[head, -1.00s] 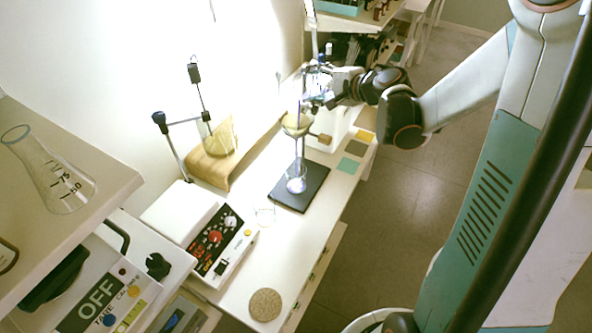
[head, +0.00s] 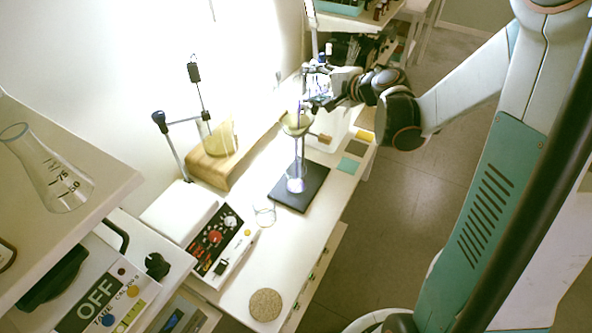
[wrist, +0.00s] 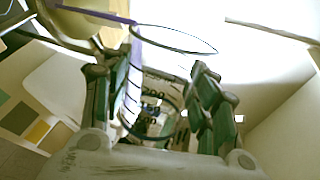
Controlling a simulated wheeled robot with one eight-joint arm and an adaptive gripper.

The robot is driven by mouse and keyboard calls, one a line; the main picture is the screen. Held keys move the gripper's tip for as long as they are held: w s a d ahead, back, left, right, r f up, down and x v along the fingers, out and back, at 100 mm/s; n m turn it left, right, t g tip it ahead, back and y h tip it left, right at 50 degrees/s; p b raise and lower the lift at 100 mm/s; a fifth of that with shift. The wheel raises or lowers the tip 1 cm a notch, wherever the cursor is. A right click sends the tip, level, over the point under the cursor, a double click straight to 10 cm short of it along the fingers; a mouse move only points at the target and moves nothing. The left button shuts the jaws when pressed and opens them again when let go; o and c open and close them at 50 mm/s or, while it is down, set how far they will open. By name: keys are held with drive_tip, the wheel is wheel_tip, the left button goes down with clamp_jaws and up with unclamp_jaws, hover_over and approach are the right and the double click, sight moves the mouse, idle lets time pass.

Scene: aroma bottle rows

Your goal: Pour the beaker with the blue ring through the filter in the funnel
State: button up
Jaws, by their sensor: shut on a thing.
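My gripper (head: 318,92) is shut on a clear glass beaker and holds it up close above the funnel. In the wrist view the beaker (wrist: 160,100), with dark printed marks, sits between my fingers (wrist: 155,105). A dark bluish line runs around its rim. The beaker looks tilted; its liquid level is unclear. The glass funnel (head: 296,124) hangs on a stand, with pale material inside. I cannot make out the filter's edge. A glass receiving vessel (head: 295,184) stands below the funnel on the black base (head: 314,190).
A small empty glass (head: 264,213) and a round cork mat (head: 265,304) lie nearer. A wooden holder (head: 205,170) is behind. An Erlenmeyer flask (head: 55,178) is at far left. Coloured tiles (head: 348,164) lie right.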

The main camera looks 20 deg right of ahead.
drive_tip(key=shift+s+a+f+n+b, duration=0.1)
drive_tip(key=shift+a+n+b, duration=0.05)
drive_tip(key=shift+n+b, duration=0.15)
idle(1.5)
drive_tip(key=shift+a+r+n+h, duration=0.15)
drive_tip(key=shift+r+n+h, duration=0.05)
drive_tip(key=shift+n+h, duration=0.2)
idle(1.7)
idle(0.6)
drive_tip(key=shift+d+m+y+b, duration=0.3)
drive_tip(key=shift+d+m+y, duration=0.2)
drive_tip(key=shift+m+y, duration=0.3)
drive_tip(key=shift+a+r, duration=0.1)
drive_tip(key=d+m+y+b, duration=0.1)
drive_tip(key=w+f+m+b, duration=0.1)
drive_tip(key=m, duration=0.1)
drive_tip(key=shift+d+f+y+b, duration=0.2)
drive_tip(key=shift+d+y+b, duration=0.15)
drive_tip(key=shift+d+y, duration=0.05)
drive_tip(key=shift+d+r+m+g+y, duration=0.15)
drive_tip(key=shift+m+g+y, duration=0.15)
drive_tip(key=shift+m, duration=0.3)
